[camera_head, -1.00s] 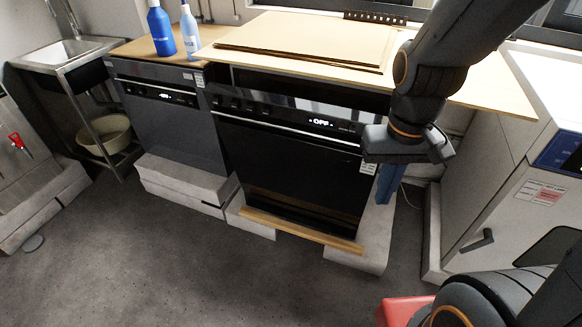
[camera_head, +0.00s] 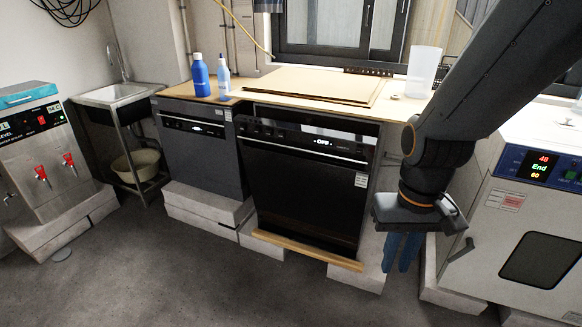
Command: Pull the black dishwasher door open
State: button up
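The black dishwasher door (camera_head: 300,192) is shut and upright under the wooden counter. Its panel above has a lit display reading "OFF", and a pale strip runs along the door's top edge. A white label sits at its right side. My gripper (camera_head: 399,268) hangs to the right of the door, fingers pointing down, in front of the gap beside the oven. Its two blue fingers show a narrow gap between them, with nothing seen held. It looks apart from the door.
A dark grey dishwasher (camera_head: 203,150) stands to the left. A drying oven (camera_head: 503,232) with a lit display is at the right. A wooden strip (camera_head: 305,251) lies along the black dishwasher's foot. The floor in front (camera_head: 210,285) is clear.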

aim_at(314, 179)
jog(key=z, duration=0.15)
jog(key=k, duration=0.25)
jog(key=u, duration=0.3)
jog(key=i, duration=1.15)
jog(key=z, duration=0.25)
